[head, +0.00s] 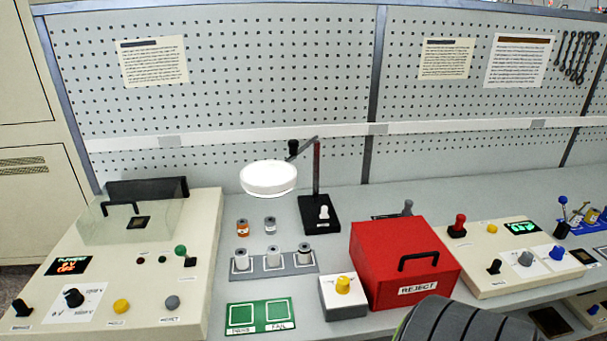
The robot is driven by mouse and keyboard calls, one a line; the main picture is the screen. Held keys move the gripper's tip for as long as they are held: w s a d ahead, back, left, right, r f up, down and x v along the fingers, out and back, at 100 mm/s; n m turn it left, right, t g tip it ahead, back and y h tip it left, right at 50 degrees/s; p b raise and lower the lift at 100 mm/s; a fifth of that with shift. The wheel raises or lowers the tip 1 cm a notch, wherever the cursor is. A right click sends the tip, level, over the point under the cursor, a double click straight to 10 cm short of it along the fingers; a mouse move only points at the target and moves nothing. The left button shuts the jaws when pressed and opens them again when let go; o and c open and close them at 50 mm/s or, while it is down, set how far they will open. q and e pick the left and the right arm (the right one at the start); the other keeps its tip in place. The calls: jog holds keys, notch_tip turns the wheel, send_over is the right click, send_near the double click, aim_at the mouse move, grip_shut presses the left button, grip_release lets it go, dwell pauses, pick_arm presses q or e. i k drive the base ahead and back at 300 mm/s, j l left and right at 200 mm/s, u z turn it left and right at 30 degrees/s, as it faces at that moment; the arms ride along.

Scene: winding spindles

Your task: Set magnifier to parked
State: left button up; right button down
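The magnifier (268,178) has a round head that looks bright white. It hangs over the bench to the left of its post, above two small spools. A thin dark arm with a black knob (293,148) joins it to the upright post (317,170). The post stands on a black base (313,227) with a small white lever or knob (323,213). I cannot tell from the picture which position is the parked one. Neither of my grippers shows in the head view.
Below the magnifier are a grey rack (255,272) with several spools and a green pass/fail mat (240,329). A red reject box (378,290) and a yellow-knobbed box (328,310) stand to the right. A control console (205,240) with a clear cover fills the left.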

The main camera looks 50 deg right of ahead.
aim_at(271, 177)
jog(key=k+z, duration=0.15)
jog(key=z, duration=1.3)
